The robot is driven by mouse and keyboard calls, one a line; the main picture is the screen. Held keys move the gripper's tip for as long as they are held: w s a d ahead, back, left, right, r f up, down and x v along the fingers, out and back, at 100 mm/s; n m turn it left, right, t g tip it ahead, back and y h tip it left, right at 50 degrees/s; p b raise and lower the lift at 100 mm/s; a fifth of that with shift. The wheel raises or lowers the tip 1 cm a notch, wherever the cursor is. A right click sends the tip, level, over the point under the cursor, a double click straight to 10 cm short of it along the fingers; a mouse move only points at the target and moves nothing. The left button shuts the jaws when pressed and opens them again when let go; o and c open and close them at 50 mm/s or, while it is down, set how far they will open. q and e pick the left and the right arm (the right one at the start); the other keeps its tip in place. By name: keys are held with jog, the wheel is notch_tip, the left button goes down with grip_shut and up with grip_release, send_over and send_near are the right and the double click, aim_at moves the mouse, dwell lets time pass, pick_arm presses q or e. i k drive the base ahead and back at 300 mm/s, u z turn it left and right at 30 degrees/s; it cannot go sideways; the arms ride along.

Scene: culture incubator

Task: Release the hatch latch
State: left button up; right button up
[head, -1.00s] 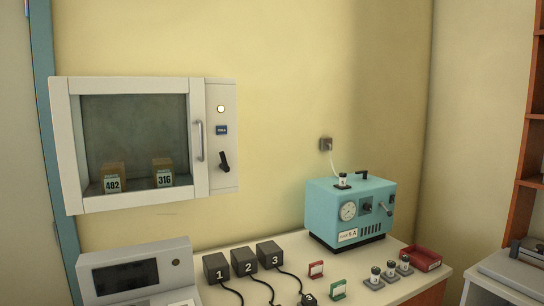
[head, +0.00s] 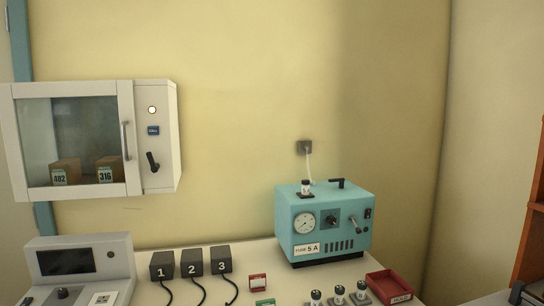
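A white wall cabinet with a glass hatch (head: 129,92) hangs at the left. The hatch looks closed, with a vertical bar handle (head: 126,140) on its right edge. A black lever latch (head: 152,162) sits on the panel right of the hatch, under a lit round lamp (head: 152,110) and a blue label (head: 153,131). The lever slants down to the right. Behind the glass stand two brown boxes, 482 (head: 66,171) and 316 (head: 109,168). Neither of my grippers shows in the head view.
Black boxes 1, 2 and 3 (head: 192,262), a grey console (head: 82,259), several small jars and a red tray (head: 390,287) are on the counter. The wall between cabinet and teal device is bare.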

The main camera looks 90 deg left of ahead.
aim_at(155, 167)
jog(key=i, duration=0.5)
jog(key=z, duration=3)
jog(key=k, duration=0.55)
jog(key=u, duration=5.65)
